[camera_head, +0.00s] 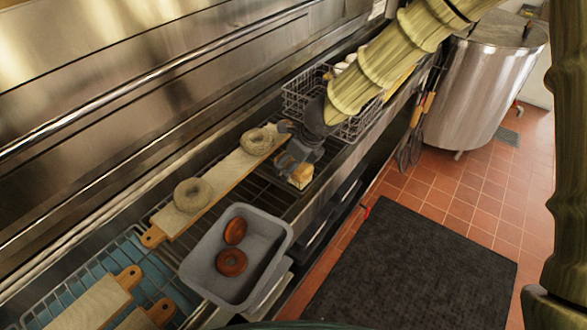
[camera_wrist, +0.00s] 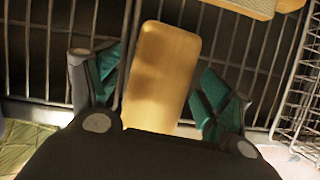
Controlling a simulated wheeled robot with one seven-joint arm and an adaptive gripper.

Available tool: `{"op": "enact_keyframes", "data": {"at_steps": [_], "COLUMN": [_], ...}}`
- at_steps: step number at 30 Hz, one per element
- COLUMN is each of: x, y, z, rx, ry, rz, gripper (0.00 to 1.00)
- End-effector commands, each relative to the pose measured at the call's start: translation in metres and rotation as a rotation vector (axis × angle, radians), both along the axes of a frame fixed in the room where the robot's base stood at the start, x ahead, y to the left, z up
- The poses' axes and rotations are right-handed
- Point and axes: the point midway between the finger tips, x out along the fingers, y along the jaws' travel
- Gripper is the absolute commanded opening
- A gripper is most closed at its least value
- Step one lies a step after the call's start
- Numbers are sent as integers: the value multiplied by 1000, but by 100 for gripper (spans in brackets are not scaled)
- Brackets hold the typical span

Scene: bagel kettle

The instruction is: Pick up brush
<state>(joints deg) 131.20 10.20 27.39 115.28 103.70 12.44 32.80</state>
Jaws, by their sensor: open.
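The brush (camera_head: 300,177) is a small block with a tan wooden top and a paler lower part. It rests on the dark metal rack near the counter's front edge. In the wrist view, its wooden back (camera_wrist: 163,65) lies between the two teal-padded fingers. My gripper (camera_head: 289,163) is open just above and around the brush, and its fingertips show in the wrist view (camera_wrist: 160,92). A gap shows on the right side of the brush; the left finger is close, and I cannot tell whether it touches. The brush's underside is hidden in the wrist view.
A wooden board (camera_head: 225,180) with two bagels lies behind the brush. A grey tub (camera_head: 283,250) with two brown bagels stands to the left. A wire basket (camera_head: 300,92) is behind my gripper. A steel wall runs along the back; a large kettle (camera_head: 480,90) stands at right.

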Motion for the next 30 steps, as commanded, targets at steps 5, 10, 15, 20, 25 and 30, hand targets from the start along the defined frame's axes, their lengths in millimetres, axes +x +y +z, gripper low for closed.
{"op": "enact_keyframes", "data": {"at_steps": [5,10,15,20,25,30], "x": [0,0,0,0,0,0], "y": [0,0,0,0,0,0], "z": [-2,-4,-5,-5,-5,-5], "rx": [0,0,0,0,0,0], "ry": [0,0,0,0,0,0], "rz": [0,1,0,0,0,0], "gripper": [79,79,79,79,66,35]}}
